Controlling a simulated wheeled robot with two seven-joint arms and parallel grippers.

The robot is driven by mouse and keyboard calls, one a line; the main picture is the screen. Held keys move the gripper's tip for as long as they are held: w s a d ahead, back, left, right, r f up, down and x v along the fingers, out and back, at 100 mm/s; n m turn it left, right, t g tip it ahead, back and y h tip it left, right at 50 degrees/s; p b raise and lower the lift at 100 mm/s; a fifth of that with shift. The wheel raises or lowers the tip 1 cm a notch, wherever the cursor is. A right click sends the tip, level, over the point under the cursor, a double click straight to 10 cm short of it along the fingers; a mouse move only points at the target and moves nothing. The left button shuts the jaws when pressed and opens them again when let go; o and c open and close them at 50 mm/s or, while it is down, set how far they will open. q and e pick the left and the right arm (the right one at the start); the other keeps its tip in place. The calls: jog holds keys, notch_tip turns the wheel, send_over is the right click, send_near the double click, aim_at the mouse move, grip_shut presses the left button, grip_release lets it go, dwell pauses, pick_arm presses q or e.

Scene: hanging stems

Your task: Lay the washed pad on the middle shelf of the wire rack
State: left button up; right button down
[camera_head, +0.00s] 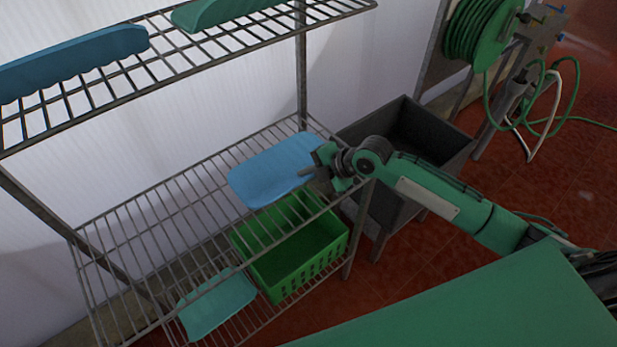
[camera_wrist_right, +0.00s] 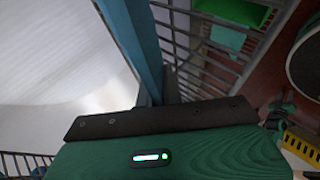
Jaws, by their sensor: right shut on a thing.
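The blue pad (camera_head: 268,172) is held at its right end by my right gripper (camera_head: 318,168), which is shut on it. The pad is over the right part of the middle shelf (camera_head: 150,222) of the wire rack; I cannot tell whether it touches the wires. In the right wrist view the pad (camera_wrist_right: 147,45) shows edge-on as a narrow blue strip beyond the dark gripper bar. My left gripper is not in view.
The top shelf (camera_head: 105,85) holds a blue piece (camera_head: 75,62) and a green piece (camera_head: 225,10). Below are a green crate (camera_head: 290,245) and a teal pad (camera_head: 217,303). A dark sink (camera_head: 405,135) stands right of the rack. The middle shelf's left part is bare.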

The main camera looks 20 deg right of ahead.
notch_tip(320, 180, down, 2)
jog(key=shift+f, duration=0.1)
jog(key=c, duration=1.6)
grip_release()
jog(key=shift+f, duration=0.1)
jog(key=shift+o, duration=0.2)
jog(key=shift+s+d+r, duration=0.1)
jog(key=shift+d+r, duration=0.1)
jog(key=b+v, duration=0.2)
jog(key=v, duration=0.9)
jog(key=shift+s+r, duration=0.15)
jog(key=shift+r, duration=0.1)
jog(key=shift+d, duration=0.1)
